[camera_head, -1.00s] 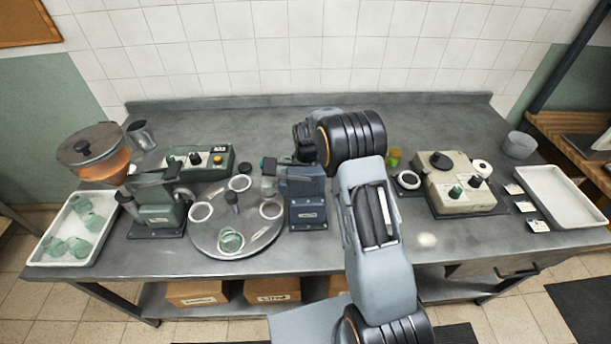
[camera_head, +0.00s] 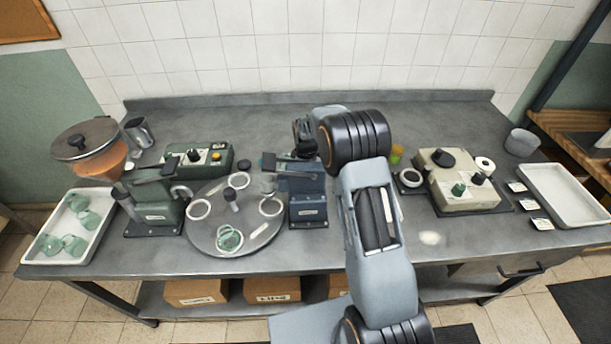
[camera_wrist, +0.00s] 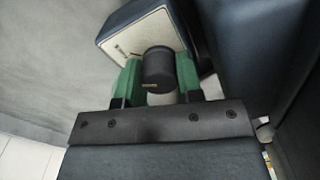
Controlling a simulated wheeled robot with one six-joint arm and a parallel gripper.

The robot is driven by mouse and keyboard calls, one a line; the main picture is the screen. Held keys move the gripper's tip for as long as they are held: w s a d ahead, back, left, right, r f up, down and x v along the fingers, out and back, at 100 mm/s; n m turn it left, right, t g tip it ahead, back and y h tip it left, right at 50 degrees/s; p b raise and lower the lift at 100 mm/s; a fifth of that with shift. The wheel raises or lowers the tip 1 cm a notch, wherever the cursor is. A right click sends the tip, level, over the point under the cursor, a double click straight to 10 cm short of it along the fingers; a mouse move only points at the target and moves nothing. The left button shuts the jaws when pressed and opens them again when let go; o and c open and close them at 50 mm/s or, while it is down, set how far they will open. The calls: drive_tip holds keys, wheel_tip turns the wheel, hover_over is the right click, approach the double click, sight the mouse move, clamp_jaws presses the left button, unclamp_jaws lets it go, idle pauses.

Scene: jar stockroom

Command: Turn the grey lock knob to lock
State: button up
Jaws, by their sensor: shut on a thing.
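The dark grey knob (camera_wrist: 159,68) is a short round cylinder with a small pale mark near its lower edge. It sits on the cream face of a dark blue box (camera_wrist: 137,32) in the wrist view. My gripper (camera_wrist: 158,80) has green fingers, one on each side of the knob, shut on it. The lower part of the knob's surroundings is hidden by the gripper's dark bar. In the head view my arm hides the knob and the fingers.
A blue press (camera_head: 308,190) and a round grey turntable (camera_head: 215,238) with white rings stand left of my arm. A cream control box (camera_head: 462,186) is to the right. A white tray (camera_head: 540,183) is at the far right.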

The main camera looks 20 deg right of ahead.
drive_tip(key=n+b, duration=0.1)
drive_tip(key=n, duration=0.2)
drive_tip(key=shift+f+n+b, duration=0.1)
drive_tip(key=shift+n+b, duration=0.3)
drive_tip(key=n+b, duration=0.1)
drive_tip(key=n, duration=0.2)
drive_tip(key=shift+n, duration=0.3)
drive_tip(key=n+b, duration=0.1)
drive_tip(key=n, duration=0.2)
drive_tip(key=shift+n+b, duration=0.5)
drive_tip(key=shift+n, duration=1.5)
drive_tip(key=shift+r, duration=0.2)
drive_tip(key=o, duration=0.9)
drive_tip(key=shift+f, duration=0.1)
